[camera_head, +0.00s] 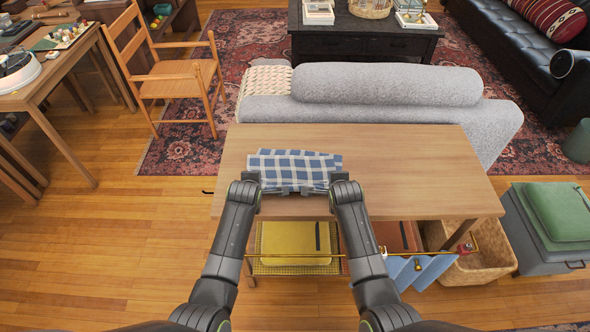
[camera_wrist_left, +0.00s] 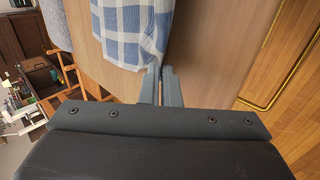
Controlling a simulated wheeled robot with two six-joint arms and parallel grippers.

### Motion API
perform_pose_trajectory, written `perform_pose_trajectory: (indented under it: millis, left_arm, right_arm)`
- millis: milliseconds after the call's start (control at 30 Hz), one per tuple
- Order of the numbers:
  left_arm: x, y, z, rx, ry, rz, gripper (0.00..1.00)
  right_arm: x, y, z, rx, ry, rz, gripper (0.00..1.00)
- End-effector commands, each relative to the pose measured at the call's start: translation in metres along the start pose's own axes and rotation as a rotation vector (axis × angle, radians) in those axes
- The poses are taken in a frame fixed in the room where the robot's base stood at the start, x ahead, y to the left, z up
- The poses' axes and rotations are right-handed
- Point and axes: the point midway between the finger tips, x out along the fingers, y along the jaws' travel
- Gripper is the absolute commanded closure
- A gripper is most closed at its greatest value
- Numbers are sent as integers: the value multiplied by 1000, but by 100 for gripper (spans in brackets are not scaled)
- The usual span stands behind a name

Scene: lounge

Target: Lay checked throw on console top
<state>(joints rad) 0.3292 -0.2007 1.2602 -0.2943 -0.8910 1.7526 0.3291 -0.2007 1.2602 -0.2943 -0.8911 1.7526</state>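The blue-and-white checked throw (camera_head: 295,165) lies folded on the wooden console top (camera_head: 415,165), left of its middle and near the front edge. It also shows in the left wrist view (camera_wrist_left: 132,25). My left gripper (camera_head: 268,189) is at the throw's front left edge. In the left wrist view its fingers (camera_wrist_left: 161,75) are close together, with the throw's edge between the tips. My right gripper (camera_head: 318,189) is at the throw's front right edge; its fingers are too small and partly hidden, so their closure is unclear.
The console top is bare to the right. Below it are a wire basket with a yellow item (camera_head: 295,243), a blue cloth (camera_head: 418,270) on a brass rail and a woven basket (camera_head: 480,256). A grey sofa (camera_head: 385,110) stands behind, a wooden chair (camera_head: 180,80) at left, a grey ottoman (camera_head: 540,240) at right.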

Motion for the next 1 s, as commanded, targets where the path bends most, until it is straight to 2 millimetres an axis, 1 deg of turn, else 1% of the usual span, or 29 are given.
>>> perform_pose_trajectory:
  millis: [33,267,300,467,567,767,1000]
  left_arm:
    - [0,0,0,0,0,0,92]
    - [0,0,0,0,0,-1,62]
    - [0,0,0,0,0,-1,60]
    - [0,0,0,0,0,-1,60]
    - [-5,2,0,-1,0,1,60]
    - [-34,11,0,-4,-1,2,60]
    - [-72,8,2,-6,-4,-5,60]
  right_arm:
    - [0,0,0,0,0,0,91]
    - [0,0,0,0,0,1,61]
    - [0,0,0,0,0,1,60]
    - [0,0,0,0,0,1,60]
    - [-5,-2,0,1,0,-2,60]
    - [-34,-11,1,4,-2,-2,60]
    - [-72,-8,2,6,-4,4,60]
